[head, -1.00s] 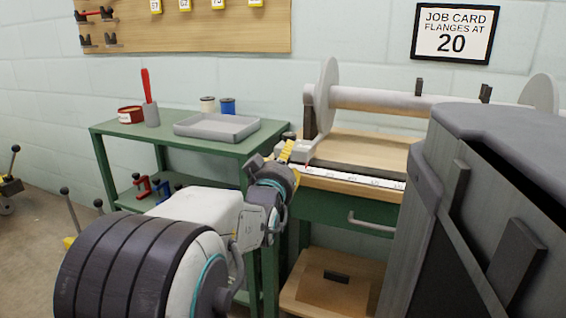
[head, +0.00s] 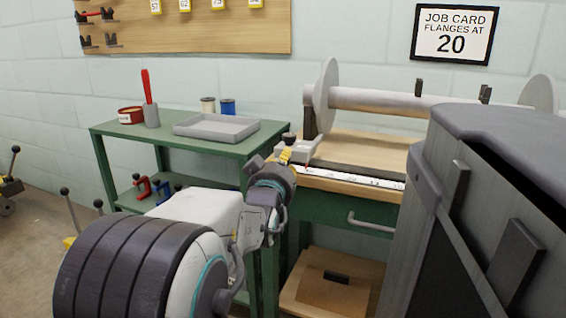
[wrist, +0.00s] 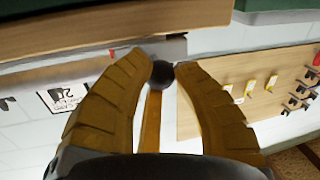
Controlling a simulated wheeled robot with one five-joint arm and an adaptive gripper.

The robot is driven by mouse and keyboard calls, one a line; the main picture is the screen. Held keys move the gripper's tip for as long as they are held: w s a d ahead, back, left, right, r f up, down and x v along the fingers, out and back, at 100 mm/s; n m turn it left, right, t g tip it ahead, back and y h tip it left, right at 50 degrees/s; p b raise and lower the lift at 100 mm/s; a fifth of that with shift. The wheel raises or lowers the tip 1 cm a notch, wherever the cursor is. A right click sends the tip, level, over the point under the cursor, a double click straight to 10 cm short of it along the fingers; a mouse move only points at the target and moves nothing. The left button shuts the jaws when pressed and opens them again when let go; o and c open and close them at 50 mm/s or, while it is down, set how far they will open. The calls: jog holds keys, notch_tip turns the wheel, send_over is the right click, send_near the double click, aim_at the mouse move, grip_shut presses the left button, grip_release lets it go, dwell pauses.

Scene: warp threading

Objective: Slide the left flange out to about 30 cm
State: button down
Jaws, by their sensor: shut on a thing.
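The left flange (head: 325,97) is a thin pale disc upright near the left end of the grey beam tube (head: 385,100) in the head view. A light grey block (head: 298,150) sits below it at the left end of the white scale (head: 350,178); a small red mark shows there. My gripper (head: 286,158) is at this block, its yellow fingers partly hidden by my wrist. In the wrist view my gripper (wrist: 164,70) has its fingertips closed around a dark round knob (wrist: 163,73). The scale's numbers are too small to read.
A job card (head: 454,33) on the wall reads flanges at 20. The right flange (head: 540,93) is partly hidden by a large dark grey cabinet-like body (head: 480,210) at the right. A green table (head: 120,133) with a grey tray (head: 215,128) stands left.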

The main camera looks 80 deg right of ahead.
jog(key=shift+r, duration=0.2)
jog(key=shift+s, duration=0.2)
jog(key=shift+s+a, duration=0.1)
jog(key=shift+s, duration=0.15)
jog(key=c, duration=1)
grip_release()
jog(key=shift+f, duration=0.1)
jog(key=shift+o, duration=0.2)
jog(key=a, duration=1.2)
jog(key=shift+w, duration=0.4)
jog(key=shift+d, duration=0.1)
